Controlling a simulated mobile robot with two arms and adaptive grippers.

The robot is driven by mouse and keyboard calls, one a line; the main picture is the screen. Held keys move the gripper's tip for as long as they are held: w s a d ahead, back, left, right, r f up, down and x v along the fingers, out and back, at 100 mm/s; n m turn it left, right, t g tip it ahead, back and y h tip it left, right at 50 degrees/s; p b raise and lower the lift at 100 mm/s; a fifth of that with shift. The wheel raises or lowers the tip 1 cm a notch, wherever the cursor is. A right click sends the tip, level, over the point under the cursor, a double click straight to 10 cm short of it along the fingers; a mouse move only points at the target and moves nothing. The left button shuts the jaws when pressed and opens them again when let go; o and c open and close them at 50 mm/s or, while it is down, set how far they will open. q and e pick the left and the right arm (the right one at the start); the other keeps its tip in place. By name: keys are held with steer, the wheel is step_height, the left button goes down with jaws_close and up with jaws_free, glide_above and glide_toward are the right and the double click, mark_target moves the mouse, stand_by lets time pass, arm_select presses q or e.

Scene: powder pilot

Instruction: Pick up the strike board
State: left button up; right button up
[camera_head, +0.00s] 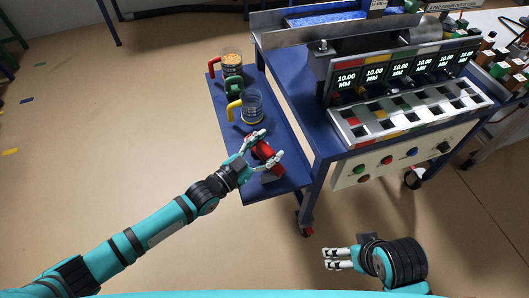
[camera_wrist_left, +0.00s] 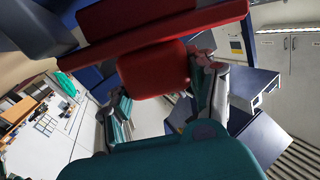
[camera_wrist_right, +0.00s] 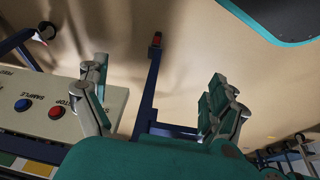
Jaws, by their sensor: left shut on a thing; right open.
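The strike board (camera_head: 265,152), a red piece with a grey lower part, is at the near end of the blue side shelf. My left gripper (camera_head: 258,147) is shut on it, with a finger on each side. In the left wrist view the red strike board (camera_wrist_left: 152,68) fills the space between the fingers and extends across the top. I cannot tell whether its lower part touches the shelf. My right gripper (camera_head: 328,258) is open and empty in front of the machine, low in the head view. Its spread fingers also show in the right wrist view (camera_wrist_right: 155,90).
The blue side shelf (camera_head: 272,145) also bears a yellow-handled jug (camera_head: 251,107), a green-handled piece (camera_head: 233,87) and a red-handled jug (camera_head: 231,62) with orange contents. To its right stands the machine with displays (camera_head: 400,72) and a button panel (camera_head: 385,165).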

arm_select(q)
steer(key=shift+c, duration=1.4)
steer(key=shift+r, duration=0.1)
steer(key=shift+r, duration=0.2)
step_height(320, 180, up, 3)
steer(key=shift+r+p, duration=0.1)
steer(key=shift+p, duration=0.65)
steer(key=s+r+p, duration=0.1)
steer(key=s+p, duration=0.2)
steer(key=s, duration=1.3)
steer(key=shift+r, duration=0.15)
arm_select(e)
step_height(320, 180, down, 16)
steer(key=g, duration=0.1)
steer(key=shift+w+a+r, duration=0.15)
steer(key=shift+w+a, duration=0.05)
arm_select(q)
steer(key=shift+a, duration=0.1)
